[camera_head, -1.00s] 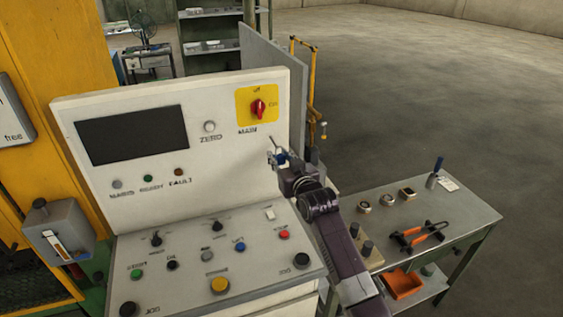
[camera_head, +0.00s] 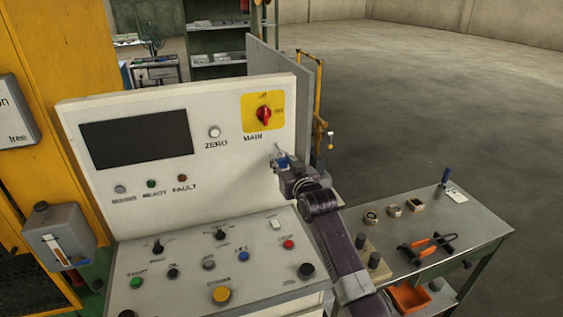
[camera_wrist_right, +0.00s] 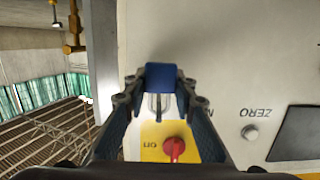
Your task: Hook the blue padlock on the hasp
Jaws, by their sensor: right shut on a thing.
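The blue padlock (camera_wrist_right: 161,76) is held between the fingertips of my right gripper (camera_wrist_right: 159,84) in the right wrist view. Its metal shackle points down in that picture, toward the yellow plate with the red MAIN switch (camera_wrist_right: 173,148). In the head view the right gripper (camera_head: 283,165), with a bit of the padlock's blue (camera_head: 281,160), is in front of the white panel, below and right of the MAIN switch (camera_head: 264,113). I cannot make out the hasp clearly or tell whether the shackle touches anything. My left gripper is not in view.
The control desk (camera_head: 210,275) with several buttons and knobs lies below the gripper. A side table (camera_head: 470,235) at the right holds an orange-handled tool (camera_head: 428,247) and small parts. A grey upright panel (camera_head: 285,85) stands behind the console.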

